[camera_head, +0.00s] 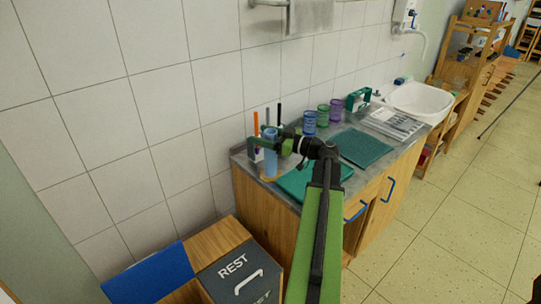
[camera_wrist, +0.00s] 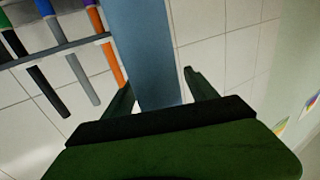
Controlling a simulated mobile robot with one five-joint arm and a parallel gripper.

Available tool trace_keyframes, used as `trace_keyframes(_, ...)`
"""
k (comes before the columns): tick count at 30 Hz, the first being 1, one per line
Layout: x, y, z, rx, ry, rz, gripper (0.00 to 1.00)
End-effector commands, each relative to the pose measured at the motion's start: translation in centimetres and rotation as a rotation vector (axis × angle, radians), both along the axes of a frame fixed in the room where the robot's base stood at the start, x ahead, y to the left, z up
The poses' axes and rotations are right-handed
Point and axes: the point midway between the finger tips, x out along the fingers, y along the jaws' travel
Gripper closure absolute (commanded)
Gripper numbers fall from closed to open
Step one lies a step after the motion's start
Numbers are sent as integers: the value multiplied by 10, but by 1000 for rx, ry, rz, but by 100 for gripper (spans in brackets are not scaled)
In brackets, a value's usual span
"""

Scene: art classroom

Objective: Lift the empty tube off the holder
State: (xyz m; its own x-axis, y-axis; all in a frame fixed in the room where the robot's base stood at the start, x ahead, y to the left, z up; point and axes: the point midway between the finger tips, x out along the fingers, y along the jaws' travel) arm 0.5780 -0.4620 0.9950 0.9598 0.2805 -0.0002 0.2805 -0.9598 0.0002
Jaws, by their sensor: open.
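The light-blue tube (camera_head: 270,163) stands upright on the counter's left end, in front of the wall. A small tan round piece (camera_head: 263,179), perhaps the holder's base, shows at its foot; the rest of the holder is hidden. In the wrist view the tube (camera_wrist: 150,50) runs between the fingers of my gripper (camera_wrist: 160,92). My gripper (camera_head: 266,142) is open around the tube's upper part in the head view. The left finger in the wrist view looks close to the tube, and a gap shows at the right finger; I cannot tell whether either touches.
A rack of markers, including an orange one (camera_head: 256,124), stands close behind the tube. Teal mats (camera_head: 360,148), blue, green and purple cups (camera_head: 309,122) and a sink (camera_head: 418,100) are farther right.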

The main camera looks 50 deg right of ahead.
Motion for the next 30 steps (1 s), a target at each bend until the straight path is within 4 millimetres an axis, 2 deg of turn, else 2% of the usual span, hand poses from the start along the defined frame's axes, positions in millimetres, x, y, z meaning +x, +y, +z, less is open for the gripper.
trace_keyframes(3,-1,0,0,0,0,-1,35)
trace_keyframes(18,-2,-1,0,0,0,-1,100)
trace_keyframes(30,-2,-1,2,0,0,-2,100)
